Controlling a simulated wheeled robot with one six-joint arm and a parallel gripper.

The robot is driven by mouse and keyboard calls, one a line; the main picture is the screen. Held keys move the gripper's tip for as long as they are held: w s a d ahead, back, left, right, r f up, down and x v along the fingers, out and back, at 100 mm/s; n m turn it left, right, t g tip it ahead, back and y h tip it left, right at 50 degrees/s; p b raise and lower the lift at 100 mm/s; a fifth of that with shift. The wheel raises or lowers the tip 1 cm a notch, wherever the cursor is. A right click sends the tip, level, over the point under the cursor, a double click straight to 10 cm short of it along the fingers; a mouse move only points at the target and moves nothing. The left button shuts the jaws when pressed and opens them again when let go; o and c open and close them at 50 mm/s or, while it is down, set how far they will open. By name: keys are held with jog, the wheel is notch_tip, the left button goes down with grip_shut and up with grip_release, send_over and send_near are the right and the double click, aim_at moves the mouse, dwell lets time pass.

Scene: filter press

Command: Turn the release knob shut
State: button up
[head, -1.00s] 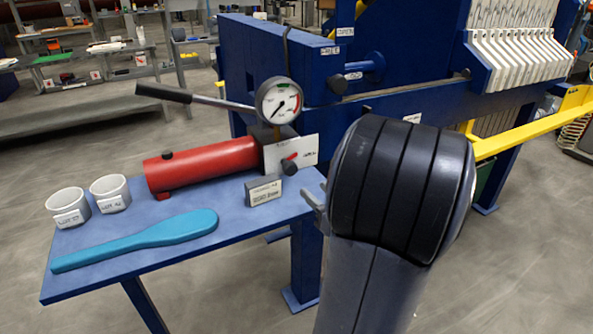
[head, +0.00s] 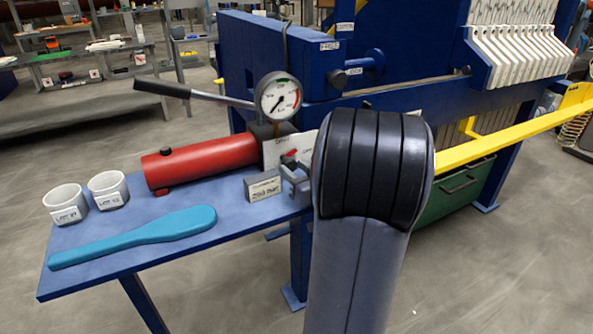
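The release knob (head: 290,154) is on the front of the hand pump, beside its white plate (head: 274,153). Only its red part shows; its dark body is mostly hidden behind my gripper. My gripper (head: 290,174) is just below and in front of the knob, its grey jaws apart with a gap between them. I cannot tell whether the jaws touch the knob or are around it. My arm hides the right part of the gripper. The red pump cylinder (head: 205,162) lies to the left, with a round gauge (head: 279,97) above the plate.
A small label block (head: 263,187) stands close to the left of my gripper. The pump's lever (head: 163,87) reaches left. Two white cups (head: 66,203) and a teal paddle (head: 140,236) occupy the blue shelf (head: 90,285). The blue press frame (head: 255,60) stands behind.

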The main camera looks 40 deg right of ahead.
jog(key=c, duration=0.6)
jog(key=shift+n, duration=0.3)
jog(key=shift+n+g+b, duration=0.3)
jog(key=shift+n+b, duration=0.85)
jog(key=shift+n, duration=1.25)
jog(key=shift+r, duration=0.1)
jog(key=o, duration=0.7)
jog(key=s, duration=0.3)
jog(key=s+a+p, duration=0.1)
jog(key=s, duration=0.6)
jog(key=shift+s+a+r+p, duration=0.3)
jog(key=shift+s+p, duration=0.05)
